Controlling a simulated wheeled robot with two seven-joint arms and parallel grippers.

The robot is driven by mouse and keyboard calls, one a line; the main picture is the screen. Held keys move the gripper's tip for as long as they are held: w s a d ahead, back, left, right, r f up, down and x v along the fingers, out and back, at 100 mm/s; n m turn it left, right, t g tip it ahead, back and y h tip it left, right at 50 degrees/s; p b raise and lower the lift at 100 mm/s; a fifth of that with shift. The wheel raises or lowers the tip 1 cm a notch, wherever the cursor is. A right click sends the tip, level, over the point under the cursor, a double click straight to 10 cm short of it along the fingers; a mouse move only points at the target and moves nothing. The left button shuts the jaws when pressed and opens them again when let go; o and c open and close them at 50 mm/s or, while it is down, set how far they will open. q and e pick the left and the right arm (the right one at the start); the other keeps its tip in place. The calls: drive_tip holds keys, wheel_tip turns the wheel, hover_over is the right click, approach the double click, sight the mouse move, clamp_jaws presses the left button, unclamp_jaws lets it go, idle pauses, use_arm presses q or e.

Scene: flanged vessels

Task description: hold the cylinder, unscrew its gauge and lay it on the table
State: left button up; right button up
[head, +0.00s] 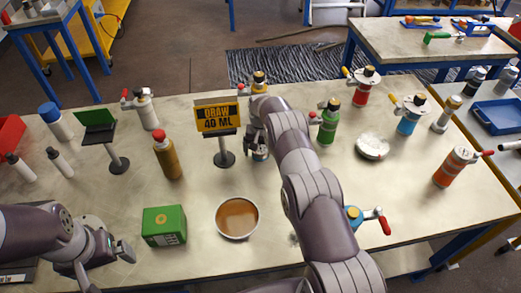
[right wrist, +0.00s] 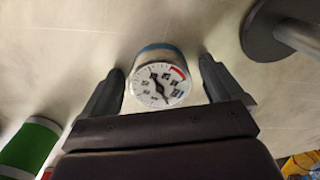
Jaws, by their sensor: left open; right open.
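A round gauge (right wrist: 160,84) with a white dial, a red mark and a blue rim shows between the fingers of my right gripper (right wrist: 160,92). Gaps show on both sides of it, so the open fingers do not grip it. In the head view my right gripper (head: 257,143) is low over the table, right of the sign, with the gauge (head: 260,154) under it. A blue cylinder with a red lever (head: 353,214) stands partly hidden behind my right arm; I cannot tell whether the gauge belongs to it. My left gripper (head: 114,256) is open and empty at the front left.
The sign reading "DRAW 40 ML" (head: 217,118) stands close left of my right gripper. A green cylinder (head: 328,122), a bowl of brown liquid (head: 237,218), a green box (head: 164,225) and a brown bottle (head: 166,158) stand nearby. Bare table (head: 415,215) lies to the right.

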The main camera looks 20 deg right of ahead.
sight(261, 148)
drive_tip(key=shift+r, duration=0.1)
wheel_tip(261, 148, up, 12)
drive_tip(key=p, duration=1.1)
